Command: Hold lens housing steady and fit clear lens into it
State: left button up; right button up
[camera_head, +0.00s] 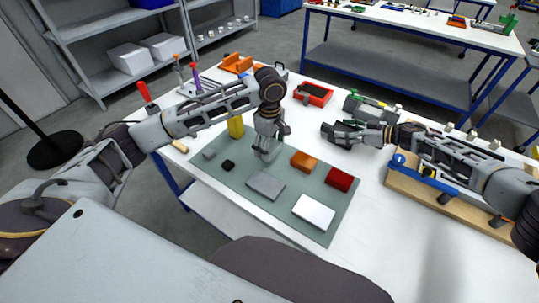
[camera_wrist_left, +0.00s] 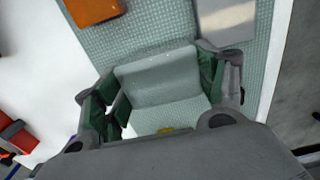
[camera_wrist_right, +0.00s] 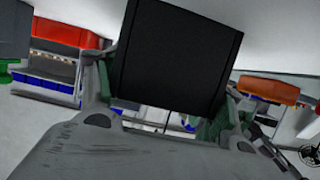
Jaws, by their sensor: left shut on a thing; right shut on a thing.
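The clear lens (camera_wrist_left: 158,82) is a see-through block between the green-padded fingers of my left gripper (camera_wrist_left: 158,95) in the left wrist view. In the head view, my left gripper (camera_head: 267,152) points down over the work mat, and the lens is hard to make out there. The lens housing is a black block (camera_wrist_right: 175,58) between the fingers of my right gripper (camera_wrist_right: 165,105) in the right wrist view. In the head view, my right gripper (camera_head: 328,131) points left beyond the mat's back right side. The lens and housing are apart. The housing's opening is not visible.
The green mat (camera_head: 247,206) bears an orange block (camera_head: 304,161), a red block (camera_head: 339,179), a white block (camera_head: 313,212), a grey plate (camera_head: 266,185) and a small black cube (camera_head: 228,165). A red bin (camera_head: 314,94) stands behind. A wooden board (camera_head: 440,203) lies under my right arm.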

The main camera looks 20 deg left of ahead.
pick_arm(q)
jog(key=shift+f, duration=0.3)
jog(key=shift+f, duration=1.9)
jog(key=shift+f, duration=0.1)
jog(key=o, duration=1.2)
notch_tip(320, 180, up, 12)
jog(key=shift+r, duration=0.1)
